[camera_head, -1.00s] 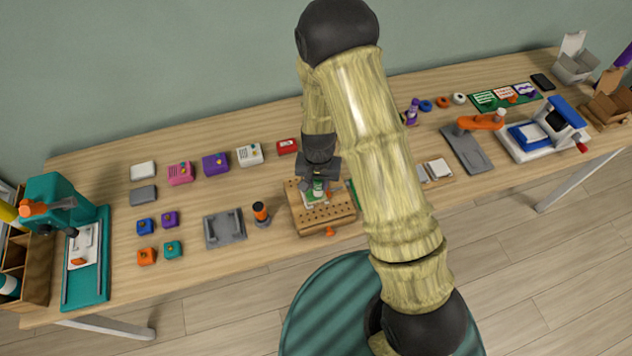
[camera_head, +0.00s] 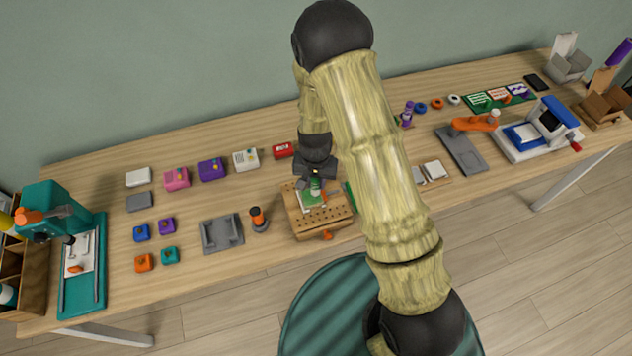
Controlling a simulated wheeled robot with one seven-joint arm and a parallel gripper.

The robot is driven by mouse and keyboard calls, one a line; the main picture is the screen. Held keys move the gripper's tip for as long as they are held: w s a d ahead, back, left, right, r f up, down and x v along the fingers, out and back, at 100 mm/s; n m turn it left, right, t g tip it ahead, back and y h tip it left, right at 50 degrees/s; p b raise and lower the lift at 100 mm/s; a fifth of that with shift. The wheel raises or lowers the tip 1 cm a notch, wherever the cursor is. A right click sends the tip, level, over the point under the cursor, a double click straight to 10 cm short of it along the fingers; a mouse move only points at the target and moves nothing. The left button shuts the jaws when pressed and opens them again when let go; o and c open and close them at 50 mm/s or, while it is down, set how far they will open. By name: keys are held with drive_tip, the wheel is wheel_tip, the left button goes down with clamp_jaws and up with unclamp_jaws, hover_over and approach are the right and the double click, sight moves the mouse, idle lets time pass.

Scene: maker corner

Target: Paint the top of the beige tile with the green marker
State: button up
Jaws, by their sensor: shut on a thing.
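My gripper (camera_head: 316,182) is shut on the green marker (camera_head: 316,187), which points down. Only a short green and white part of the marker shows below the jaws. Under it, the tile (camera_head: 300,200) sits on a wooden holed block (camera_head: 335,217) near the front of the table. Much of the visible tile top is green, with a pale strip along its left side. The marker tip is at or just above the tile; I cannot tell if it touches. The gripper and marker hide the tile's back part.
An orange and black upright item (camera_head: 258,217) and a grey fixture (camera_head: 221,232) stand left of the block. Several coloured boxes line the back left. A teal press (camera_head: 62,215) is at far left. My arm hides the table right of the block.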

drive_tip(key=shift+w, duration=0.15)
drive_tip(key=shift+w+a, duration=0.2)
drive_tip(key=shift+w, duration=0.25)
idle(0.3)
drive_tip(key=shift+r+p, duration=2.4)
drive_tip(key=shift+r, duration=0.65)
drive_tip(key=shift+f, duration=0.25)
drive_tip(key=shift+f+b, duration=1.9)
drive_tip(key=shift+f, duration=0.5)
drive_tip(key=shift+f, duration=0.4)
